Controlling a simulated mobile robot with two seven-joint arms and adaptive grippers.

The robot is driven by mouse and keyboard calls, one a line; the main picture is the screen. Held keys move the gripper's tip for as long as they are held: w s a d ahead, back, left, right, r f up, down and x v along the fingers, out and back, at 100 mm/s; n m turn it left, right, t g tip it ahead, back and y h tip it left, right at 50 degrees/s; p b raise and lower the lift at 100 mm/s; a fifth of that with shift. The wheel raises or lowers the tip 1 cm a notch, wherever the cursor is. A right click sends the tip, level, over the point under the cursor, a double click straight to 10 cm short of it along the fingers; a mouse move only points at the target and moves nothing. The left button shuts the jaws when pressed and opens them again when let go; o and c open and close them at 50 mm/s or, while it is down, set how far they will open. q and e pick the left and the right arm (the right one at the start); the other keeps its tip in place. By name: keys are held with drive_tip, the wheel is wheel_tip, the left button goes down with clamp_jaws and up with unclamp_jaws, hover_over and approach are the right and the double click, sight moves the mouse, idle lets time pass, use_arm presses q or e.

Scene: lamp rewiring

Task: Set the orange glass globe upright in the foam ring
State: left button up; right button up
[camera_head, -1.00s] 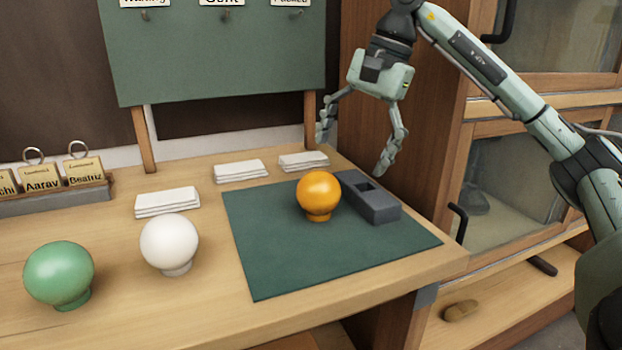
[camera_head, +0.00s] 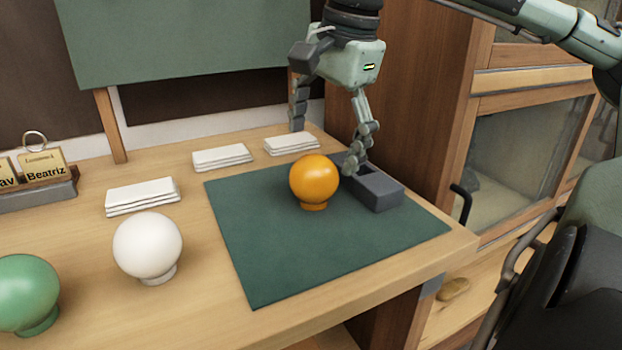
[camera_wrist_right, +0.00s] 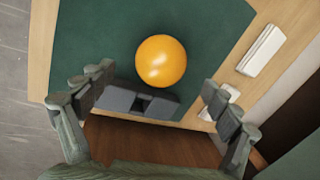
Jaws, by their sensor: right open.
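The orange glass globe (camera_head: 314,178) stands on its short neck, round side up, on the green mat. It also shows in the right wrist view (camera_wrist_right: 161,61). A dark grey block (camera_head: 378,192) with a square opening lies just right of it on the mat; in the right wrist view the block (camera_wrist_right: 160,106) lies close beside the globe. I cannot tell whether this block is the foam ring; no other ring shows. My right gripper (camera_head: 327,143) is open and empty, fingers pointing down, above and behind the globe and block. In the right wrist view its spread fingers (camera_wrist_right: 160,97) flank the block. My left gripper is not in view.
A white globe (camera_head: 147,246) and a green globe (camera_head: 26,292) stand at the left. Several folded white cloths (camera_head: 142,196) lie along the back. A green board (camera_head: 185,40) rises behind, a wooden cabinet (camera_head: 425,110) at right. The mat's front (camera_head: 300,262) is clear.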

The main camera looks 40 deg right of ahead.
sight(317, 159)
drive_tip(key=x, duration=0.5)
drive_tip(key=shift+w+a+f, duration=0.15)
drive_tip(key=shift+w+f, duration=0.05)
drive_tip(key=shift+f, duration=0.15)
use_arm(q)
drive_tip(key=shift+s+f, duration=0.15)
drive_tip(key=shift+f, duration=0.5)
use_arm(e)
drive_tip(key=shift+c, duration=0.9)
drive_tip(key=c, duration=1)
drive_tip(key=shift+c, duration=0.2)
